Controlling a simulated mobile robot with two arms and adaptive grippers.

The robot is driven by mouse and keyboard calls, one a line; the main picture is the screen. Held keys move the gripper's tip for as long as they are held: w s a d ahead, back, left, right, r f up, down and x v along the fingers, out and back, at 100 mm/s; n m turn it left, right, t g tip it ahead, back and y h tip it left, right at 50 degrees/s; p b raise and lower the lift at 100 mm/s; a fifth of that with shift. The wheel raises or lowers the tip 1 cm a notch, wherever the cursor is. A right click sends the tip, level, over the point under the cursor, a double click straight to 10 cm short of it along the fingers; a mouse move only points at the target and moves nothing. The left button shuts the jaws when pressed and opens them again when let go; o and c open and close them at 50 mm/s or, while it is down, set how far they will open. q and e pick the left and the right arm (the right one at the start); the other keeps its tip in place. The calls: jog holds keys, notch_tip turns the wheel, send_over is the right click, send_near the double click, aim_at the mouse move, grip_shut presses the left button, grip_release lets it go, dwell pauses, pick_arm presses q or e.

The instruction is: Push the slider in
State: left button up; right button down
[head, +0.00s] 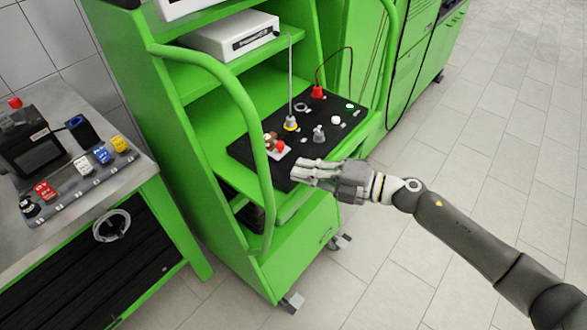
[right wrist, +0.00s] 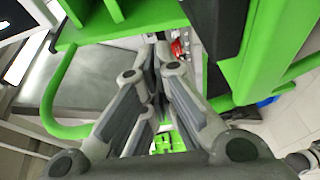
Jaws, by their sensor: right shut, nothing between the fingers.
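The green testbench cart carries a black control panel (head: 330,133) with several knobs, plugs and buttons. A small part with red, brown and white pieces (head: 277,146) sits at the panel's near left edge; I cannot tell for sure which part is the slider. My right gripper (head: 300,172) comes in from the right, shut and empty, at the panel's front edge. It looks close to the edge, but contact cannot be told. In the right wrist view, the closed fingers (right wrist: 158,62) point toward the cart, with a red piece (right wrist: 177,47) just beyond them. My left gripper is not in view.
A green curved handrail (head: 262,160) stands left of my right gripper. A white device (head: 230,36) rests on the upper shelf. A side table (head: 60,240) with colored blocks stands at the left. The tiled floor at the right is free.

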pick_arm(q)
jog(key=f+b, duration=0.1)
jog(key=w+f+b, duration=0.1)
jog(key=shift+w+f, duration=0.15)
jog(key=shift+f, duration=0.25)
pick_arm(e)
jog(key=d, duration=0.7)
jog(key=shift+s, duration=0.45)
jog(key=shift+d, duration=0.1)
